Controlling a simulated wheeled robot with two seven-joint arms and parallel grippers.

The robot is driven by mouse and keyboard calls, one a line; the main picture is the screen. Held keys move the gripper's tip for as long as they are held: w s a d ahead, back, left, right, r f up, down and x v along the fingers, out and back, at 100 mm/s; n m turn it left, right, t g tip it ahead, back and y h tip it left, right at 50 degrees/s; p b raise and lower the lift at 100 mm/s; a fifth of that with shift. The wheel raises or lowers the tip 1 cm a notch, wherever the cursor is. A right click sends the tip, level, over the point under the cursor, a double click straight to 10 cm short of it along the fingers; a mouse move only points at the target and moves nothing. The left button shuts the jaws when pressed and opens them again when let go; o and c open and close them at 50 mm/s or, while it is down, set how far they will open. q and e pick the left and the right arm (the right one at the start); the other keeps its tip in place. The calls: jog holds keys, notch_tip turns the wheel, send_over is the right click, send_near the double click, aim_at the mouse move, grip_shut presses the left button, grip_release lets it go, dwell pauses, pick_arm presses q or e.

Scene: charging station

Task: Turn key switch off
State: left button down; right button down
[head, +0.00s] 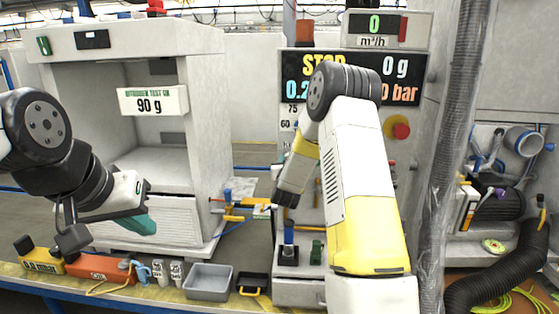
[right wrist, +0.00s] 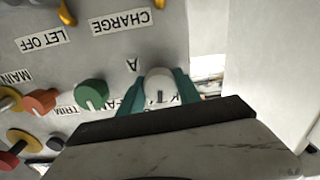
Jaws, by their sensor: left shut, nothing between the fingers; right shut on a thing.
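In the right wrist view, a pale round key switch (right wrist: 159,84) with a dark slot sits on the grey panel, near the panel's edge. The two green fingers of my right gripper (right wrist: 160,95) stand on either side of it and are closed on it. The gripper's dark body covers the panel below. In the head view my right arm hides the right fingers and the switch. My left gripper (head: 140,222) is shut and empty, held in front of the white cabinet at the left, away from the panel.
A green knob (right wrist: 91,94) and an orange knob (right wrist: 41,102) are beside the switch. In the head view, a grey tray (head: 208,282) and small parts line the bench front. A ribbed hose (head: 505,272) runs at the right. A white cabinet (head: 205,150) stands at left.

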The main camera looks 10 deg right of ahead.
jog(key=shift+n, duration=0.6)
jog(key=shift+f, duration=0.1)
jog(key=c, duration=0.9)
grip_release()
jog(key=shift+o, duration=0.2)
jog(key=v, duration=0.8)
